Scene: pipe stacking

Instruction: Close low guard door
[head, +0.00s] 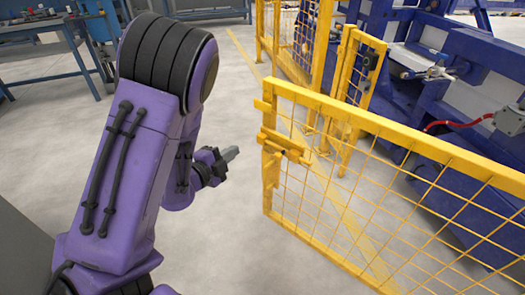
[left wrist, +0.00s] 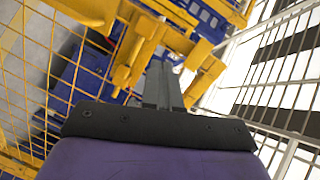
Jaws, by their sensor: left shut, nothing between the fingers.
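The low guard door (head: 400,138) is a yellow frame with wire mesh, at the right of the head view. Its free end, with a yellow latch (head: 272,150), points left and stands apart from the short yellow fence post (head: 346,62) behind it, so the door looks open. My left gripper (head: 231,154) is just left of the latch, fingers shut and empty, with a visible gap between them in the head view. In the left wrist view the shut fingers (left wrist: 162,85) point towards yellow metal parts (left wrist: 135,60); contact cannot be told. My right gripper is out of view.
Taller yellow fencing (head: 300,40) stands behind. Blue machinery (head: 455,60) with a red hose (head: 450,124) fills the area behind the door. A blue workbench (head: 40,25) is at the far left. The grey floor (head: 225,235) left of the door is clear.

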